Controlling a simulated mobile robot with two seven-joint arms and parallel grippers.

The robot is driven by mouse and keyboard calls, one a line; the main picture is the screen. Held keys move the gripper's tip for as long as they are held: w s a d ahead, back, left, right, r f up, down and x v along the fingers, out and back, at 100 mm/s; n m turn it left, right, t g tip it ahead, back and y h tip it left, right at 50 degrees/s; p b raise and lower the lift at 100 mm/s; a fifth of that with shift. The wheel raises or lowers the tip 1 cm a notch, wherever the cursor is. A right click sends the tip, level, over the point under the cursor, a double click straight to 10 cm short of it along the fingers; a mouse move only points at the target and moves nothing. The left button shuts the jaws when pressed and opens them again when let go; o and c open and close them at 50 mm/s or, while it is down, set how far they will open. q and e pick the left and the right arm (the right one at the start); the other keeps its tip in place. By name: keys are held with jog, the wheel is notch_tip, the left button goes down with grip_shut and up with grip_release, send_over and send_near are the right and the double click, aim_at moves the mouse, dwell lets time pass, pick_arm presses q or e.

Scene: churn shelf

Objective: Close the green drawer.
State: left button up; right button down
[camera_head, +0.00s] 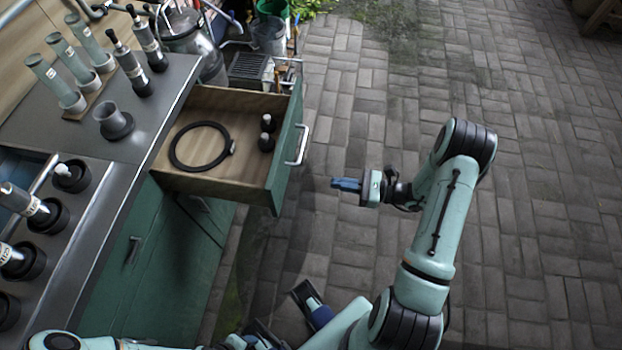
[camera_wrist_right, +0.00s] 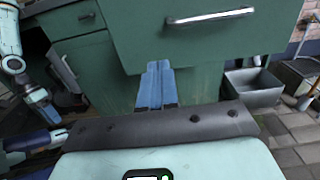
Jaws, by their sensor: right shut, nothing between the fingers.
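The green drawer (camera_head: 288,150) stands pulled out from the counter, with its wooden inside showing. In the right wrist view the shut blue fingers (camera_wrist_right: 157,68) point at the green front, with the handle (camera_wrist_right: 210,17) above and to the right. My left gripper (camera_head: 309,297) is low in the head view; its jaws are unclear.
The counter (camera_head: 150,110) holds several glass tubes, dark syringe-like tools and a grey cup (camera_head: 113,120). A closed green cabinet (camera_head: 160,255) is below. Metal buckets (camera_head: 269,38) and a grill box stand behind the drawer. The brick paving (camera_head: 540,200) to the right is clear.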

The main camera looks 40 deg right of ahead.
aim_at(284, 175)
jog(key=x, duration=1.3)
jog(key=shift+s, duration=0.1)
jog(key=shift+a, duration=0.1)
jog(key=shift+w+a, duration=0.4)
jog(key=shift+w, duration=0.1)
jog(key=x, duration=1)
jog(key=shift+w+a+b, duration=0.1)
jog(key=shift+a+b, duration=0.15)
jog(key=shift+b, duration=0.05)
jog(key=b+x, duration=0.3)
jog(key=x, duration=1.2)
jog(key=shift+w+a+f, duration=0.1)
jog(key=shift+f, duration=0.05)
jog(key=b+x, duration=0.2)
jog(key=x, duration=0.3)
jog(key=shift+w+a, duration=0.15)
jog(key=shift+w, duration=0.1)
pick_arm(q)
jog(key=w+a+f+t, duration=0.1)
jog(key=w+a+f, duration=0.2)
jog(key=w+f, duration=0.2)
jog(key=shift+w+f+t+y, duration=0.3)
jog(key=shift+w+y, duration=0.1)
jog(key=shift+w, duration=0.2)
pick_arm(e)
jog(key=shift+a+r, duration=0.1)
jog(key=shift+r, duration=0.15)
jog(key=shift+w+r, duration=0.1)
jog(key=shift+r, duration=0.05)
